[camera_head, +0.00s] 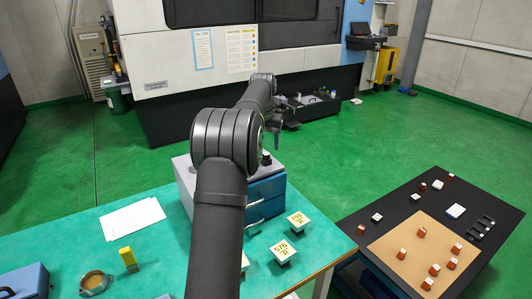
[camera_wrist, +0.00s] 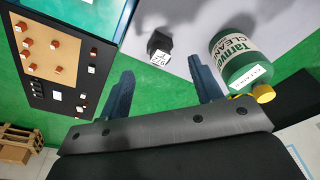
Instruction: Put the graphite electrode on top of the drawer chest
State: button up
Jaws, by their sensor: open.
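The graphite electrode, a small dark block with a white numbered face (camera_wrist: 158,57), sits on the pale grey top of the drawer chest (camera_wrist: 185,30) in the wrist view. My gripper (camera_wrist: 163,70) is open, its two blue-grey fingers apart. The block shows just beyond the fingertips, roughly between them, with no clear contact. In the head view the drawer chest (camera_head: 266,190) has blue drawers, and my arm covers much of it. A small dark item on its top (camera_head: 265,158) looks like the same block. My gripper (camera_head: 277,142) shows there behind the arm, partly hidden.
A green cleaner bottle (camera_wrist: 232,55) is close by the right finger. The teal table (camera_head: 160,243) carries paper (camera_head: 132,219), a yellow block (camera_head: 128,259), a ring-shaped item (camera_head: 95,282) and numbered white-topped pieces (camera_head: 284,252). A dark table (camera_head: 345,229) with small parts stands right.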

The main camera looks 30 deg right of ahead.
aim_at(266, 154)
notch_tip(266, 154, up, 6)
jog(key=shift+s+a, duration=0.3)
jog(key=shift+a, duration=0.05)
jog(key=shift+f, duration=0.15)
jog(key=f, duration=0.7)
jog(key=w+d+f, duration=0.1)
jog(key=f, duration=0.3)
jog(key=shift+w+d+f, duration=0.1)
jog(key=shift+f, duration=0.2)
jog(key=shift+r, duration=1.65)
